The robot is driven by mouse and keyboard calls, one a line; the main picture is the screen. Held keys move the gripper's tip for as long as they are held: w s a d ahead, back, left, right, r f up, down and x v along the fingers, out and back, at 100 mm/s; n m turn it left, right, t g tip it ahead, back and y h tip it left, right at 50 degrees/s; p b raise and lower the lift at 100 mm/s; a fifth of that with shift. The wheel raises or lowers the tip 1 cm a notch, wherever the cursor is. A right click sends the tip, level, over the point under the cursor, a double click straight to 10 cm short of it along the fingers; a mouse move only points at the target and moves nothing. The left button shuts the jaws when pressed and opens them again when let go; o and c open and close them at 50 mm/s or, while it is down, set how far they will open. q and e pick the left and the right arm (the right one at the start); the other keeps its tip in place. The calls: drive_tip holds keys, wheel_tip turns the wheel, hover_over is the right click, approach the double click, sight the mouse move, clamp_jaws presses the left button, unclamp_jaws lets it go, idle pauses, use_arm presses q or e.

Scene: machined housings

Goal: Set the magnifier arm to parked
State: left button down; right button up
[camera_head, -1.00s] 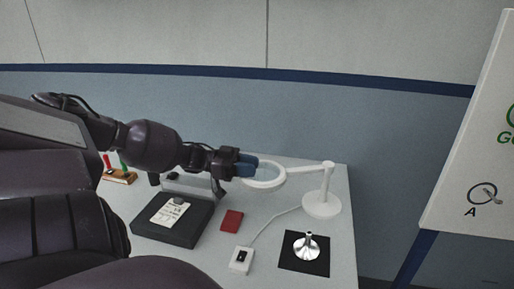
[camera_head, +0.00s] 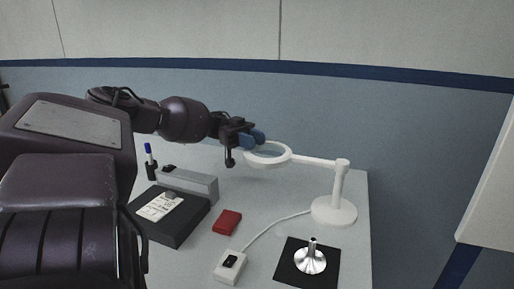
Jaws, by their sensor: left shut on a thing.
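The white magnifier arm (camera_head: 313,161) reaches left from its upright post (camera_head: 338,182) on a round white base (camera_head: 334,211), at the right of the table. Its ring-shaped magnifier head (camera_head: 282,159) is at the arm's left end, above the table. My left gripper (camera_head: 254,139) comes in from the left, with its blue fingertips at the ring's far left rim, shut on it. The fingers hide a part of the rim. My right gripper is not in view.
A metal funnel-shaped part (camera_head: 311,260) stands on a black mat (camera_head: 291,271). A white switch box (camera_head: 230,267), a red block (camera_head: 227,222), a black case (camera_head: 184,228) with a paper and a grey box (camera_head: 198,188) are on the table (camera_head: 268,212).

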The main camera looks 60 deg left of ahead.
use_arm(q)
drive_tip(key=shift+w+a+r, duration=0.1)
drive_tip(key=shift+r, duration=0.1)
drive_tip(key=c, duration=1.2)
unclamp_jaws()
drive_tip(key=shift+c, duration=0.2)
drive_tip(key=o, duration=0.4)
drive_tip(key=shift+w+f, duration=0.15)
drive_tip(key=shift+c, duration=0.2)
drive_tip(key=shift+s+a, duration=0.2)
drive_tip(key=shift+a, duration=0.4)
drive_tip(key=b+v, duration=0.1)
drive_tip(key=v, duration=0.5)
drive_tip(key=shift+a, duration=0.15)
